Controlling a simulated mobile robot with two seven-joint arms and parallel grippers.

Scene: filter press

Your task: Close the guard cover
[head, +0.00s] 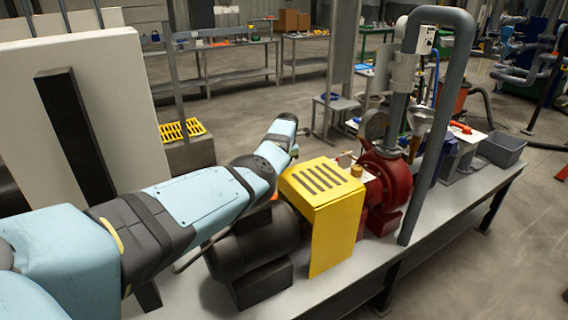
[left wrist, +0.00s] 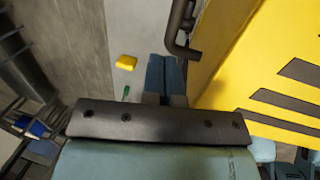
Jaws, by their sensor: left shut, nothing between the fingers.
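The yellow guard cover (head: 336,215) sits between the dark motor (head: 255,245) and the red pump (head: 385,188) on the bench. Its slotted panel is on top and a plain panel hangs down the front; I cannot tell whether it is fully seated. In the left wrist view the cover (left wrist: 255,60) fills the right side, with a dark bent handle (left wrist: 175,35) beside it. My left gripper (left wrist: 166,72) is shut and empty, close to the handle and cover; I cannot tell if it touches. In the head view its fingers are hidden behind the cover and arm. My right gripper is not in view.
The grey bench (head: 450,205) carries the pump set, with a grey vertical pipe (head: 424,150) right of the cover. A grey bin (head: 502,148) stands at the bench's far end. A small yellow block (left wrist: 126,62) lies below my left gripper.

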